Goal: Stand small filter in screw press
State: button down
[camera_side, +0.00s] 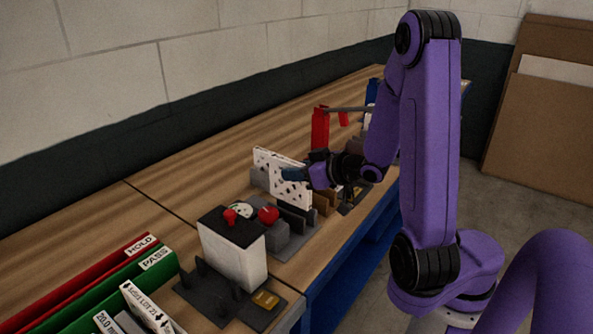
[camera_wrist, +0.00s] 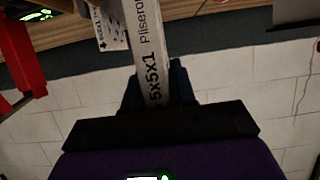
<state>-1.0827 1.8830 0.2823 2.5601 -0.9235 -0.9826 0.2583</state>
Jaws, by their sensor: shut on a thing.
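My gripper (camera_side: 292,174) is shut on a thin white filter with dark spots (camera_side: 291,191), held upright on edge. In the wrist view the filter's narrow edge, printed "5x5x1" (camera_wrist: 150,45), runs up from between my fingers (camera_wrist: 158,92). In the side view the filter is just above or among dark upright plates; I cannot tell whether it touches them. A second white spotted panel (camera_side: 263,156) stands close behind it. I cannot tell for sure which fixture is the screw press; a grey block with a red knob (camera_side: 268,215) stands in front of the filter.
A white box with a black top and red button (camera_side: 232,250) stands nearer the camera. Red HOLD (camera_side: 90,272) and green PASS (camera_side: 125,285) bins are at lower left. A red upright piece (camera_side: 320,128) stands behind my gripper. The back-left table is clear.

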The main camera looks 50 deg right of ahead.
aim_at(296, 194)
jog(key=shift+f, duration=2.6)
dwell(0.3)
jog(key=shift+f, duration=0.3)
jog(key=shift+f, duration=0.5)
jog(key=c, duration=0.8)
grip_release()
jog(key=shift+c, duration=0.2)
jog(key=shift+r, duration=0.1)
